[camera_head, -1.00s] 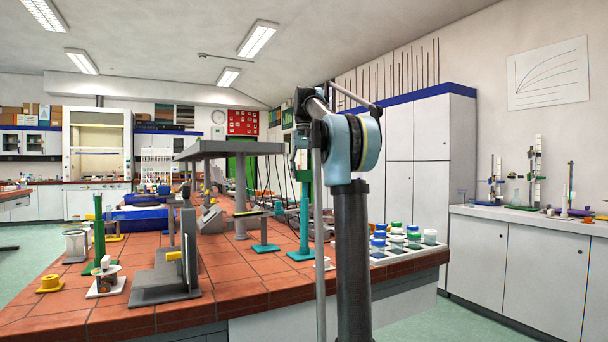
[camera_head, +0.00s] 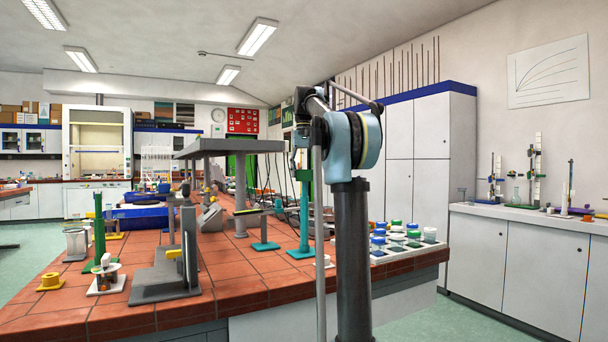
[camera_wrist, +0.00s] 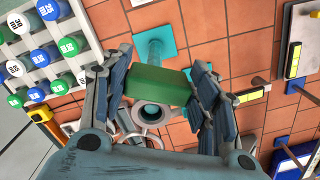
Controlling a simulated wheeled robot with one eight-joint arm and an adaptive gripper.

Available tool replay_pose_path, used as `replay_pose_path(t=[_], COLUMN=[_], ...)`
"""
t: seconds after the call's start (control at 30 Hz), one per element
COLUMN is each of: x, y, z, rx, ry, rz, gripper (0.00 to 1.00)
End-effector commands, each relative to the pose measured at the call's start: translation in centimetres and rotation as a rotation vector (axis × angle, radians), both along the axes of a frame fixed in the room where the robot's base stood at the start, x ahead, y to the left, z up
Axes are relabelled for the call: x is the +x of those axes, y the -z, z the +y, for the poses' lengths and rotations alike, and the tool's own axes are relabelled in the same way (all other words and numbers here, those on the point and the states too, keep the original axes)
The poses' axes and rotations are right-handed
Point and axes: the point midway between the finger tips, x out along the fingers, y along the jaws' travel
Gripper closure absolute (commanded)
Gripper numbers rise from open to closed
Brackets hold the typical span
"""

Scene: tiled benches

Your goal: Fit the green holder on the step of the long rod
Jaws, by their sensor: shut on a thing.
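My gripper (camera_wrist: 160,82) is shut on the green holder (camera_wrist: 162,90) in the wrist view, with a finger on each side of its block. A pale ring with a teal centre (camera_wrist: 155,116) shows just below the block. The long teal rod (camera_wrist: 153,52) rises from its square teal base and passes out of sight behind the block. In the head view the long rod (camera_head: 304,212) stands upright on the bench, with its top close under my gripper. My arm partly covers that area. I cannot tell whether the holder is around the rod or seated on its step.
A rack of white, blue and green capped jars (camera_head: 402,236) stands right of the rod. A shorter teal stand (camera_head: 265,229) and a grey raised platform (camera_head: 228,148) stand to its left. A grey stand (camera_head: 165,280) is at the front left. Open tiles (camera_head: 255,285) lie in front.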

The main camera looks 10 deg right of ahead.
Motion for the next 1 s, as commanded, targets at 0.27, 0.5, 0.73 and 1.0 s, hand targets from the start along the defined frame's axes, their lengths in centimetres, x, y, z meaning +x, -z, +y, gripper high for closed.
replay_pose_path(t=[0.27, 0.5, 0.73, 1.0], x=[0.0, 0.0, 0.0, 0.0], y=[0.7, 1.3, 1.8, 2.4], z=[0.0, 0.0, 0.0, 0.0], rx=[0.0, 0.0, 0.0, 0.0], ry=[0.0, 0.0, 0.0, 0.0], rz=[0.0, 0.0, 0.0, 0.0], gripper=[0.75, 0.75, 0.75, 0.75])
